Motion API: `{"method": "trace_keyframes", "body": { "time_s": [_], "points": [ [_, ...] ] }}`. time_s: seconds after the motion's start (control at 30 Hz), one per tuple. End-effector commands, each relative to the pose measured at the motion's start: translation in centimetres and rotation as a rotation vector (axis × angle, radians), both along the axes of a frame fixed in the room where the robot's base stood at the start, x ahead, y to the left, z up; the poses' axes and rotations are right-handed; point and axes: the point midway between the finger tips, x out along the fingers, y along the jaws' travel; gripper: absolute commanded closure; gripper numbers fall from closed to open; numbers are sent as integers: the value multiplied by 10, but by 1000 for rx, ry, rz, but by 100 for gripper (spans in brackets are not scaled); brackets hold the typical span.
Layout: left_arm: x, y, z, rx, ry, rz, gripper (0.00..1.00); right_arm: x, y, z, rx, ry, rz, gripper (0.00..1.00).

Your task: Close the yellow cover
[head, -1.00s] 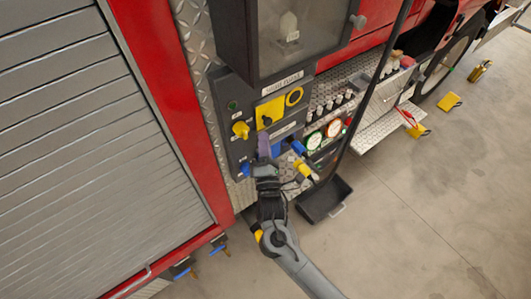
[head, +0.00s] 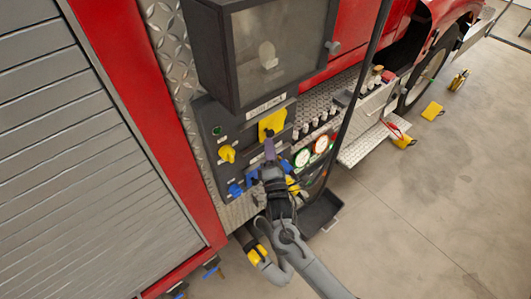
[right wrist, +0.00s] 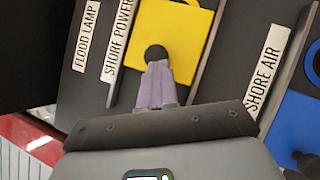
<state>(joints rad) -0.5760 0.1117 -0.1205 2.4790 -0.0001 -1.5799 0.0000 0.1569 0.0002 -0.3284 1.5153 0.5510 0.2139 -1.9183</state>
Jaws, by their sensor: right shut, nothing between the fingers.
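The yellow cover (head: 272,123) is on the dark control panel, below the grey box. In the right wrist view, a square yellow plate (right wrist: 180,28) with a round black spot lies between the SHORE POWER and SHORE AIR labels. I cannot tell how far the cover is swung open. My right gripper (head: 269,150) is shut and empty, with its purple fingers just below the yellow part. In the right wrist view its fingertips (right wrist: 157,68) are right at the black spot; I cannot tell whether they touch. My left gripper is not in view.
A dark box with a clear window (head: 275,50) juts out above the panel. A yellow knob (head: 227,153) and a blue fitting (head: 236,190) are to the left. Gauges (head: 311,150) sit to the right, and a black pole (head: 365,85) runs past the box.

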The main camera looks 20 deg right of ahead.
Motion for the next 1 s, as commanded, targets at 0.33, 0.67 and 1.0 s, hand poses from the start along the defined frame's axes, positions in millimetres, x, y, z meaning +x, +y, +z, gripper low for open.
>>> {"method": "trace_keyframes", "body": {
  "time_s": [0.33,0.67,1.0],
  "points": [
    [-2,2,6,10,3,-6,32,13,-40,2,1,-3,2,100],
    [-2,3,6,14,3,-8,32,12,-39,2,2,-3,2,100],
    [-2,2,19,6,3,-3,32,-11,-31,-9,2,1,7,100]
  ]
}}
